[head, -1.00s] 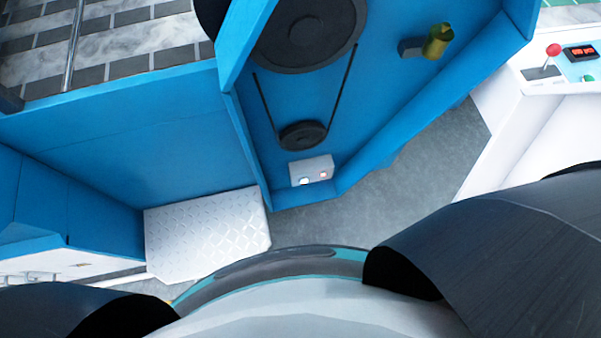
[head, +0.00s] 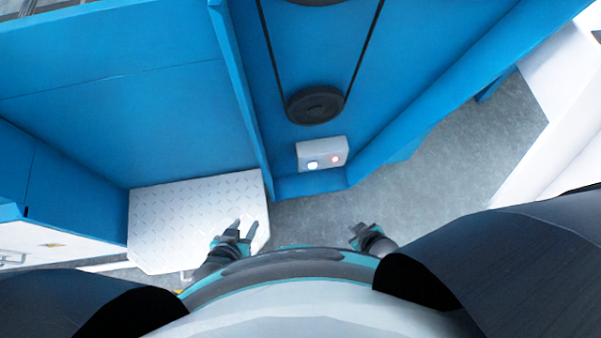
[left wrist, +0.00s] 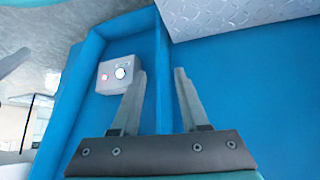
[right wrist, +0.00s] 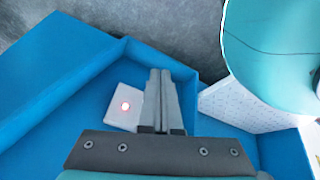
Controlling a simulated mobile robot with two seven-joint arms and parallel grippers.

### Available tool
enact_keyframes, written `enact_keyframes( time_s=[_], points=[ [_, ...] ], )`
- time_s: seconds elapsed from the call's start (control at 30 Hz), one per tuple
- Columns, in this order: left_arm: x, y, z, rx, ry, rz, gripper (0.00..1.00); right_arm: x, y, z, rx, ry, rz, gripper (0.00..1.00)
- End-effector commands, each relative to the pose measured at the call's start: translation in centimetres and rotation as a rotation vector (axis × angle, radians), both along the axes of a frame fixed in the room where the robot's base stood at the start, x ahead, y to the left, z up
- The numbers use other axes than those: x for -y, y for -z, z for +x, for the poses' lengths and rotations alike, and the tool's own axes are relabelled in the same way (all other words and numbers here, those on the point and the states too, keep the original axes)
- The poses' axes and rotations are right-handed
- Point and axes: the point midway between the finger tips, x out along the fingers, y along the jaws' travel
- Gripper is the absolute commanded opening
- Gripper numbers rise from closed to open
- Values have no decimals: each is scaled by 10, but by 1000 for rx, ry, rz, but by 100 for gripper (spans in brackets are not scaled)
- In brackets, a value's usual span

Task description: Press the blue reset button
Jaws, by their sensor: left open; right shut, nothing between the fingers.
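The blue reset button (head: 312,164) shows as a pale, blue-rimmed round light on a white control box (head: 330,146), left of a red button (head: 335,159). In the left wrist view the blue button (left wrist: 120,73) shows left of my left gripper (left wrist: 160,72). My left gripper (head: 246,222) is open and empty, above the white tread plate in the head view, apart from the box. My right gripper (head: 355,230) is shut and empty, below and right of the box. In the right wrist view its fingers (right wrist: 160,73) overlap the box's edge; only the red button (right wrist: 125,106) shows there.
The box sits low inside a blue machine bay, under a black pulley (head: 315,104) with a belt. A blue divider (head: 243,100) stands left of it. A white tread plate (head: 195,222) lies left. Grey floor (head: 430,180) is open at right; white equipment (head: 560,120) stands beyond.

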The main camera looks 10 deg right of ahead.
Motion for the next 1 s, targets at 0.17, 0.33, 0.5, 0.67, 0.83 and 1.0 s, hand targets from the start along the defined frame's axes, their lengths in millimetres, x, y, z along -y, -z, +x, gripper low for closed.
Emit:
enact_keyframes(
  time_s=[0.17,0.33,0.5,0.67,0.83,1.0],
  points=[
    [23,-14,35,164,7,-76,44,-16,28,34,105,-70,11,0],
    [40,-47,58,314,10,-150,44,-36,39,61,201,-131,30,0],
    [51,-83,70,446,13,-219,44,-55,46,78,283,-183,52,0],
    [56,-111,74,527,12,-265,44,-68,46,87,333,-215,69,0],
    [57,-126,74,564,12,-285,44,-74,43,91,354,-227,77,0],
    [57,-129,75,567,12,-287,44,-74,42,91,356,-229,77,0]
  ],
)
